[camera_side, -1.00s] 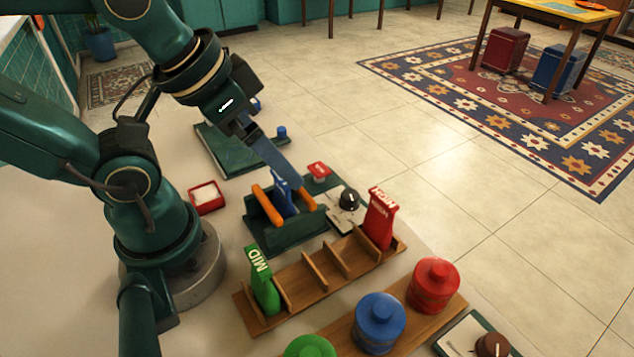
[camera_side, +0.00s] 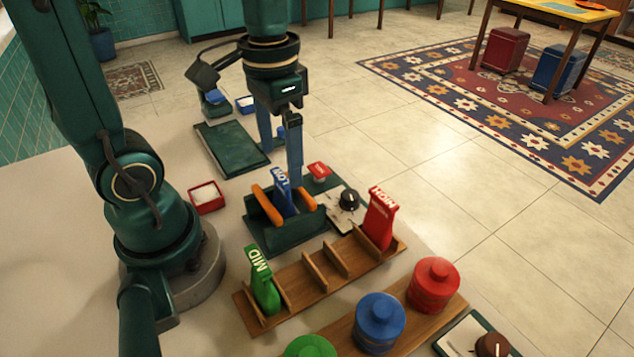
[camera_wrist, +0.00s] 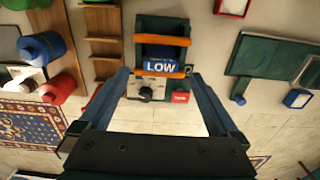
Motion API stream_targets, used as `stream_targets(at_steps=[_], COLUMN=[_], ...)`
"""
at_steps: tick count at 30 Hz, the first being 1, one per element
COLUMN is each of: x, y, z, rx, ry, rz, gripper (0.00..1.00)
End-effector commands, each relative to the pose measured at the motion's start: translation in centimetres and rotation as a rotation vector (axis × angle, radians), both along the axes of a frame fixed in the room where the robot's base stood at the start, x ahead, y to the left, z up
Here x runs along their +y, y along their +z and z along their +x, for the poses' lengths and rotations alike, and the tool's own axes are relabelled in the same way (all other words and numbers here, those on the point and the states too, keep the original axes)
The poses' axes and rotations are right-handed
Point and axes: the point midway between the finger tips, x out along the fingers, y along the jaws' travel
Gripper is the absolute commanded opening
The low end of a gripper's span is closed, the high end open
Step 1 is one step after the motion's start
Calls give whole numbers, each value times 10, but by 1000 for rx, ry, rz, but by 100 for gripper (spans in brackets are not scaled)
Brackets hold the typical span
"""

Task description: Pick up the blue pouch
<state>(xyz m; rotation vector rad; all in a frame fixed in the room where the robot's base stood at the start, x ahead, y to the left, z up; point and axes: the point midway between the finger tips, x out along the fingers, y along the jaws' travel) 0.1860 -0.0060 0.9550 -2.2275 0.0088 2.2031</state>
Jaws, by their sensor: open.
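The blue pouch (camera_side: 282,192), marked LOW, stands upright in a dark green holder (camera_side: 290,235) between two orange bars. In the wrist view the pouch (camera_wrist: 160,67) shows its label between the orange bars. My gripper (camera_side: 281,166) points down with its two blue fingers spread and nothing between them. It is above and behind the holder in the side view. In the wrist view my gripper (camera_wrist: 159,76) has one finger on each side of the pouch in the picture, apart from it. The pouch's lower part is hidden in the holder.
A wooden rack (camera_side: 318,283) in front holds a green MID pouch (camera_side: 263,290) and a red HIGH pouch (camera_side: 380,220). A knob panel (camera_side: 337,215) and red button (camera_side: 319,170) sit right of the holder. A red tray (camera_side: 207,198) is left; a green slab (camera_side: 231,148) lies behind.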

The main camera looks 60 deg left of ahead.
Motion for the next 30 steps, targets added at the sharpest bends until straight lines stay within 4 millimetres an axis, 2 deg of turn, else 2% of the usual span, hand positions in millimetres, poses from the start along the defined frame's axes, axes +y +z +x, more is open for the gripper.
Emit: stream_targets(at_steps=[15, 26, 30], x=[1, 1, 1], y=[-49, -53, -53], z=[-1, -1, -1], rx=[15, 11, 11], ry=[10, 10, 10], rz=[-3, -2, -2], gripper=[98, 98, 44])
